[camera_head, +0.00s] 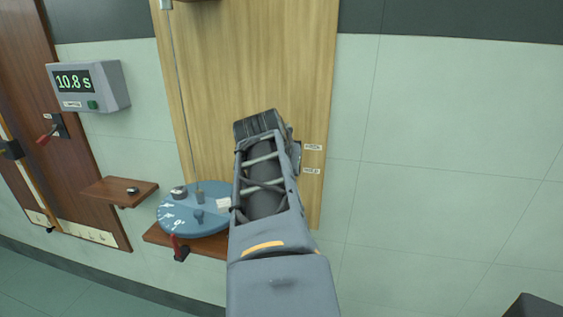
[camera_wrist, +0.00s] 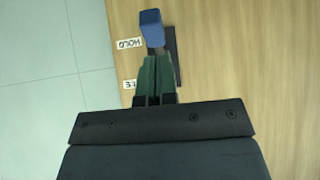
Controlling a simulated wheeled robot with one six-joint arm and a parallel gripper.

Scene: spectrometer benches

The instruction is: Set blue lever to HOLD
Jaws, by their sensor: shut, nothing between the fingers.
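The blue lever (camera_wrist: 151,28) shows at the top of the wrist view, on a dark slotted plate (camera_wrist: 172,50) fixed to a wooden panel. Its handle is level with or slightly past the HOLD label (camera_wrist: 130,43), which reads upside down. A second label (camera_wrist: 130,84), partly covered, is nearer my gripper. My gripper (camera_wrist: 156,58) has its green fingers together and empty, with the tips right at the lever; I cannot tell whether they touch. In the head view my arm hides the lever and fingers; two small labels (camera_head: 313,147) show to its right.
A blue round dial table (camera_head: 180,219) stands on a wooden shelf left of my arm, with a red lever (camera_head: 177,247) below. Further left are a small shelf (camera_head: 118,191), a 10.8 s timer box (camera_head: 88,86) and another red lever (camera_head: 46,135). The tiled wall at right is clear.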

